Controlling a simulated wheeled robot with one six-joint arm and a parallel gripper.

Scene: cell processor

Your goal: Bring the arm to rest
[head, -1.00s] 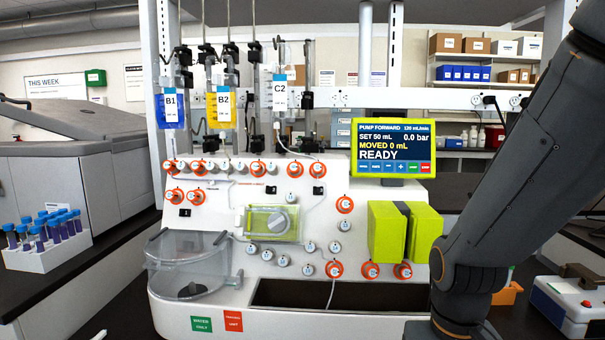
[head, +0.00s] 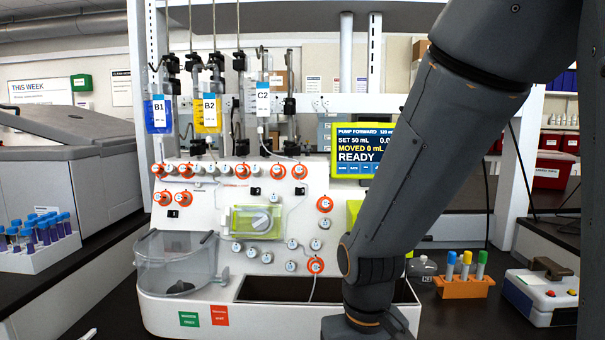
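My arm (head: 425,160) comes down from the top right of the head view to the bottom centre. It stands in front of the right part of the white cell processor (head: 185,268). My gripper is not in view; the arm runs out of the frame at the bottom. The arm hides part of the processor's screen (head: 362,145), which reads READY and MOVED 0 mL, and most of a yellow-green block (head: 354,212). Bags B1 (head: 158,114), B2 (head: 208,114) and C2 (head: 263,104) hang above the processor.
A rack of blue-capped tubes (head: 38,256) stands at the left beside a grey machine (head: 70,165).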

